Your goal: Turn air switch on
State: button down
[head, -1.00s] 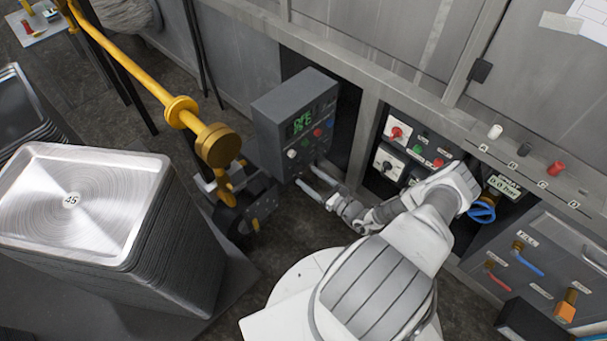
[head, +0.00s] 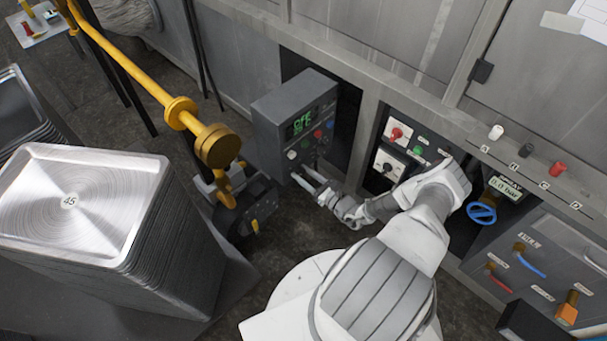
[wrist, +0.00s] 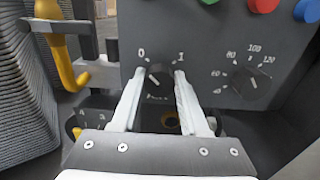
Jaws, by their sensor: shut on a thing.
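The dark grey control box (head: 295,108) stands in the middle of the head view, with a green display reading OFF. In the wrist view, a small black rotary switch (wrist: 156,76) sits on its front, between the marks 0 and 1. The label under it is too blurred to read. Its pointer seems to slant towards 0, but this is hard to tell. My gripper (wrist: 157,78) has one pale finger on each side of the switch and is shut on it. In the head view, my gripper (head: 308,180) is at the box's lower front, where the switch itself is hidden.
A second dial (wrist: 251,84) with temperature-like numbers is to the right of the switch. Coloured buttons (wrist: 264,4) are above. A yellow pipe (head: 125,60) and a stack of metal pans (head: 75,200) stand at left. A switch panel (head: 392,150) is at right.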

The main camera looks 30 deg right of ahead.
jog(key=shift+m, duration=0.3)
jog(key=m+b, duration=0.2)
jog(key=m, duration=0.1)
jog(key=shift+f+m, duration=0.2)
jog(key=shift+m, duration=0.1)
jog(key=m+b, duration=0.2)
jog(key=m, duration=0.2)
jog(key=shift+d+m, duration=0.1)
jog(key=shift+m, duration=0.2)
jog(key=m+b, duration=0.2)
jog(key=m, duration=0.2)
jog(key=shift+m+b, duration=0.6)
jog(key=shift+m, duration=1.9)
jog(key=shift+c, duration=2.1)
grip_release()
